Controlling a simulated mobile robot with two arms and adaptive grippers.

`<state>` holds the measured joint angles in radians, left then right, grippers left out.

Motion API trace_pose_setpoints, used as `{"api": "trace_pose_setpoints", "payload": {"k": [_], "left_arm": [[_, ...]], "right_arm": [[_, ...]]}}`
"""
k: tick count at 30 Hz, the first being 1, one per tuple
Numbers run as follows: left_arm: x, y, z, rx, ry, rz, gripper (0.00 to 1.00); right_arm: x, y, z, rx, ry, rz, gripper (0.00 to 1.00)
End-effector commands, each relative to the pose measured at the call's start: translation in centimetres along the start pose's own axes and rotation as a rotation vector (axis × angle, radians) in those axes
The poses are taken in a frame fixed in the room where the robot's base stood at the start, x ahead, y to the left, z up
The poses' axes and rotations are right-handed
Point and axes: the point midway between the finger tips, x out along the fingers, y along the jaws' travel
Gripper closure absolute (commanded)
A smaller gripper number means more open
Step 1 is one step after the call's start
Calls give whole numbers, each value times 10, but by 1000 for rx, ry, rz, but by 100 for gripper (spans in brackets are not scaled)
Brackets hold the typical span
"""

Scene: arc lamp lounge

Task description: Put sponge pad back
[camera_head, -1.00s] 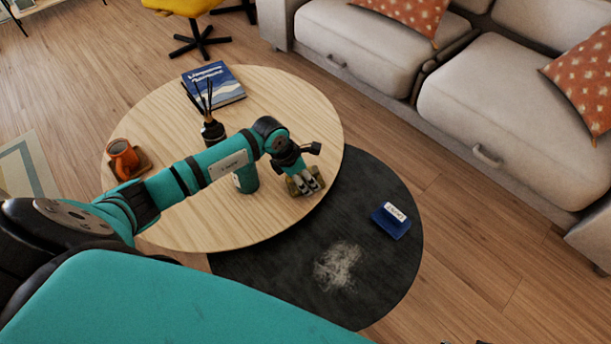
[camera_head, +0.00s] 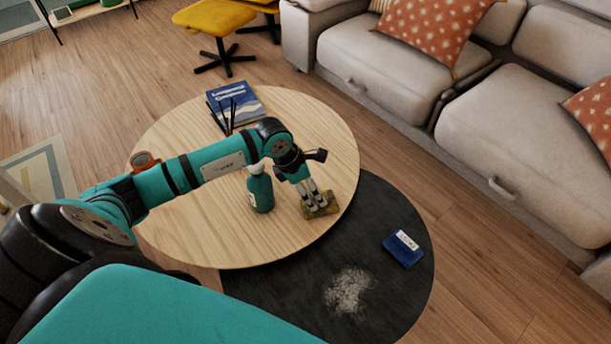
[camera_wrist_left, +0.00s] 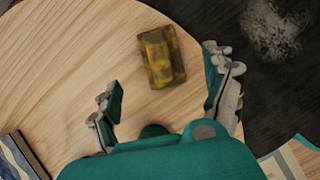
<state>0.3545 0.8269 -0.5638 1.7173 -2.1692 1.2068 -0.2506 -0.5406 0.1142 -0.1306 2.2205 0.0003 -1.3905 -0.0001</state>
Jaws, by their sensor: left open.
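The sponge pad (camera_head: 326,208), a worn yellow and dark-brown block, lies flat on the round wooden table near its right edge. It also shows in the left wrist view (camera_wrist_left: 162,57), lying beyond the fingertips and between their lines. My left gripper (camera_head: 314,197) is open over the sponge in the head view, its fingers partly covering it. Both spread fingers show in the left wrist view (camera_wrist_left: 168,88), with bare wood between them. A blue flat item with a white label (camera_head: 403,248) lies on the dark rug; the label is too small to read. My right gripper is not in view.
On the table (camera_head: 190,230) stand a teal bottle (camera_head: 261,190), a partly hidden orange mug (camera_head: 145,160), a reed diffuser and a blue book (camera_head: 236,104). The round dark rug (camera_head: 390,205) bears a pale crumb-like patch (camera_head: 349,291). A sofa (camera_head: 520,150) stands at right.

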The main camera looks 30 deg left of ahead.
Motion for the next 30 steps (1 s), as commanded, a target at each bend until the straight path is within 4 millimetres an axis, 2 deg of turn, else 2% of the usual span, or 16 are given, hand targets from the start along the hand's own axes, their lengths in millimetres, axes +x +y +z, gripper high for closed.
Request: {"api": "trace_pose_setpoints", "payload": {"k": [1, 3, 9, 30], "left_arm": [[-12, 1, 0, 1, 1, 3, 16], [-23, 0, 0, 2, 1, 1, 16], [-39, 0, 0, -1, 1, -1, 16], [-40, 0, 0, -1, 1, -1, 16]], "right_arm": [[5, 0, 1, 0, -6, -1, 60], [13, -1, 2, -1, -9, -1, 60], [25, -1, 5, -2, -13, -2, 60], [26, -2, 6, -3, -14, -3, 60]]}}
